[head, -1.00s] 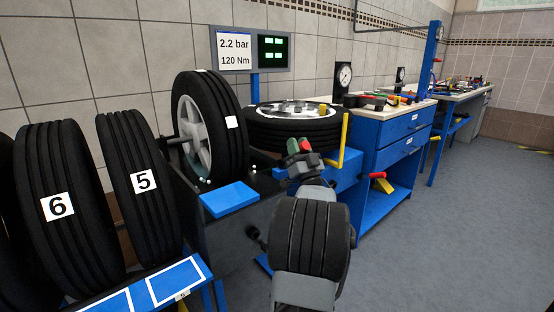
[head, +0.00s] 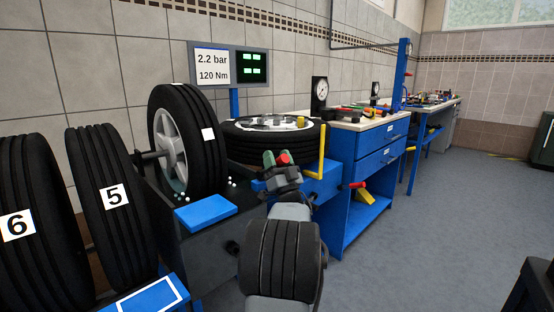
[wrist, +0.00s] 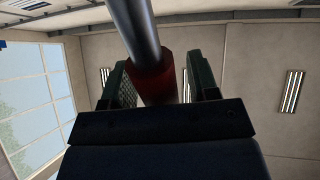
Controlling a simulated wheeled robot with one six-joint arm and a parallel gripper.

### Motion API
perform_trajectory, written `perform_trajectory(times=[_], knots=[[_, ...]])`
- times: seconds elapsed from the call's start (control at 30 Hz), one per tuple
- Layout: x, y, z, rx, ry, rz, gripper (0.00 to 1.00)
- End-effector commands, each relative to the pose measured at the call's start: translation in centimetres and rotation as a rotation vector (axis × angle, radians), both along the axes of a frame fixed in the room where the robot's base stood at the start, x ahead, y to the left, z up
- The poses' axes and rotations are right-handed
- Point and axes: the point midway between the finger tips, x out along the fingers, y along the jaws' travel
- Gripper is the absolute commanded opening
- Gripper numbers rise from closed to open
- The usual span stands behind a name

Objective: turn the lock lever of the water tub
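The water tub (head: 208,246) is a dark box in the head view, with a tyred wheel (head: 207,165) upright in it and a blue pad on its near edge. My gripper (head: 282,160) is right of the tub. A red grip (wrist: 152,82) on a grey metal rod (wrist: 138,30) lies between my two green-padded fingers in the wrist view. It is close to the left finger, and a narrow gap shows beside the right finger, so my gripper looks open around it. The red also shows between the fingers in the head view. Whether it is the lock lever I cannot tell.
A flat-lying tyre (head: 240,148) is behind my gripper, with a yellow bar (head: 322,155) just to its right. Rack tyres (head: 100,225) stand at the left. A blue drawer bench (head: 352,165) is at the right, with free grey floor beyond.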

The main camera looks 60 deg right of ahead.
Motion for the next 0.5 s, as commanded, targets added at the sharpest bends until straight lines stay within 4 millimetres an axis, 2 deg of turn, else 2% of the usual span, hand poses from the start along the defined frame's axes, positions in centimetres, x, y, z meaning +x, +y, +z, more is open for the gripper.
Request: perform_trajectory(times=[0.3,0.5], knots=[[-0.2,0.1,-0.3,0.001,0.001,0.000,0.57],[-1.7,0.9,-2.3,0.004,0.002,-0.002,0.57]])
